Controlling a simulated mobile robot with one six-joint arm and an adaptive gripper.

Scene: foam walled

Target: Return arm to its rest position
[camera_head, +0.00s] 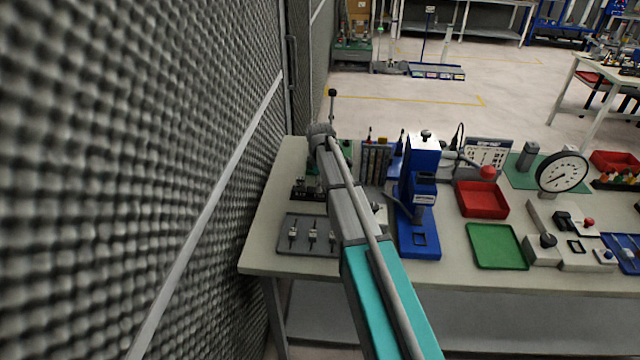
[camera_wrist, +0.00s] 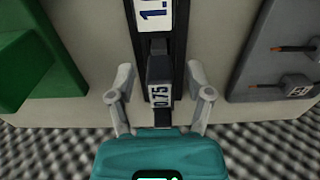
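My arm (camera_head: 348,215) reaches out over the left end of the workbench in the head view, close to the foam wall. My gripper (camera_wrist: 159,70) shows in the wrist view with its two grey fingers spread apart. A dark block marked 0.75 (camera_wrist: 160,94) shows between the fingers, with a visible gap on each side. I cannot tell its depth relative to the fingertips. In the head view the fingers cannot be made out at the arm's far end.
The grey foam wall (camera_head: 130,130) stands close along the left. A grey tray (camera_head: 289,246) with small tools lies left of my arm. A blue press (camera_head: 419,185) stands close to its right. Red (camera_head: 482,199) and green (camera_head: 495,246) trays lie farther right on the workbench (camera_head: 262,243).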

